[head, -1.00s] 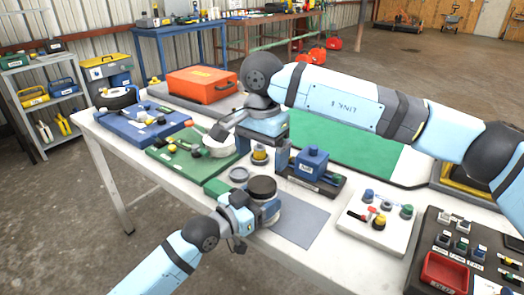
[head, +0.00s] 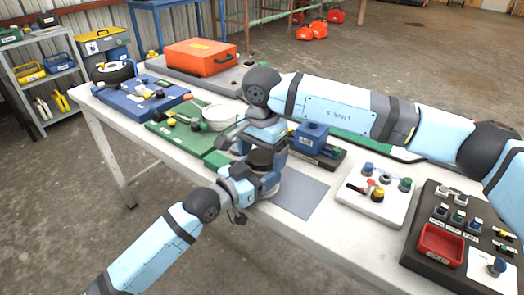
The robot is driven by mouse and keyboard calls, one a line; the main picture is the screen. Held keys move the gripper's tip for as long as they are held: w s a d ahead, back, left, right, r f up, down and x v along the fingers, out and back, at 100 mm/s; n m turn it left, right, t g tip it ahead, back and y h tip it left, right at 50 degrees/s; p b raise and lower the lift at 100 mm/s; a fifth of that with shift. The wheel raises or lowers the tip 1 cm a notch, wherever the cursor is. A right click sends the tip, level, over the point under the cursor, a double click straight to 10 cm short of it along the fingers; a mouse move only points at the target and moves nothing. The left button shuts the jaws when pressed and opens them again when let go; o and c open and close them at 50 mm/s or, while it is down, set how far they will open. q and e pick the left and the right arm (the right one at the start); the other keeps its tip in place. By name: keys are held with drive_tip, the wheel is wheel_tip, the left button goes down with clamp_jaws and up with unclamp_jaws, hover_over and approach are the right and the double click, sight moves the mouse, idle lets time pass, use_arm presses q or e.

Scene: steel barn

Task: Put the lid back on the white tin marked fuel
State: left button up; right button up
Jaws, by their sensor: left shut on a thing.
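A pale round tin (head: 268,192) with a dark round top stands near the table's front edge; no marking on it can be read. My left gripper (head: 248,186) reaches in from the lower left and is shut on the tin's side. My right gripper (head: 232,143) hangs just behind and left of the tin's dark top, close above the table. I cannot tell whether its fingers are open or hold anything. No lid can be made out for certain; the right gripper and wrist cover the table behind the tin.
A blue box (head: 309,137) stands behind right, past a bare grey mat (head: 304,194). A white board with knobs (head: 372,204) and a dark panel with a red tray (head: 440,244) are at right.

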drive_tip(key=c, duration=0.8)
drive_tip(key=m, duration=0.6)
drive_tip(key=shift+m, duration=0.4)
drive_tip(key=o, duration=1)
